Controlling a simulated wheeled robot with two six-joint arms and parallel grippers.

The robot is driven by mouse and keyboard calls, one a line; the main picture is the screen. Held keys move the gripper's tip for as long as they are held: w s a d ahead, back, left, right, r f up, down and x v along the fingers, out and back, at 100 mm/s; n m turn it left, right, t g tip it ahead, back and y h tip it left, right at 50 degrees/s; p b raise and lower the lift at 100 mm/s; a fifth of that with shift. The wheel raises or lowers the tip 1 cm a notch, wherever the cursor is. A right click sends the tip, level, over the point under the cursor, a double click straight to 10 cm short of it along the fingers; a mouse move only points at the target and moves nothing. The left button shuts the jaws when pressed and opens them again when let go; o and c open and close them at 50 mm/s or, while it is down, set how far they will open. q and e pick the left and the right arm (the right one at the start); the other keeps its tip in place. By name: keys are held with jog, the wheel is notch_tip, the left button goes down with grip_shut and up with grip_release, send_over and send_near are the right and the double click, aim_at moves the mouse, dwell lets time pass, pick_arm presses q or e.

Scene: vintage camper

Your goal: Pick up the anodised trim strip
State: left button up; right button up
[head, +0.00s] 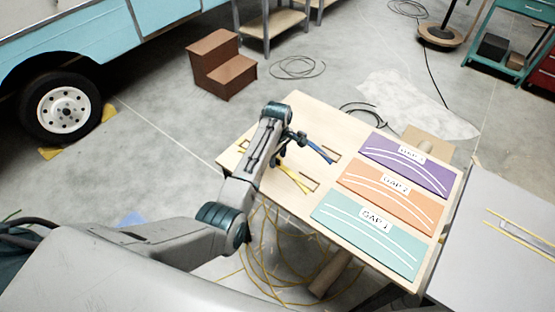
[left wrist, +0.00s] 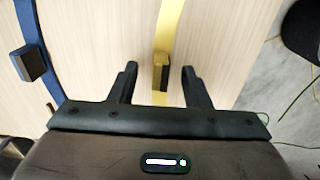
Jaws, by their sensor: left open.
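In the left wrist view a yellow strip (left wrist: 170,22) with a small block-like tab (left wrist: 161,72) runs between my gripper's fingers. A blue strip (left wrist: 22,42) with a dark tab lies to its left. In the head view the blue strip (head: 316,147) and the yellow strip (head: 292,178) show on the wooden table, partly hidden by my arm. The frames do not label either as anodised. My left gripper (left wrist: 158,69) is open, its fingers on either side of the yellow strip and apart from it. My right gripper is not in view.
Purple (head: 410,163), orange (head: 390,199) and teal (head: 366,236) gap panels cover the table's right side. The table top (head: 310,112) has bare room at the back and rectangular slots. A grey table (head: 500,275) with yellow lines stands at right. Cables lie on the floor.

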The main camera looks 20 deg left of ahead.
pick_arm(q)
jog(key=shift+f, duration=0.65)
grip_shut()
jog(key=shift+r, duration=0.15)
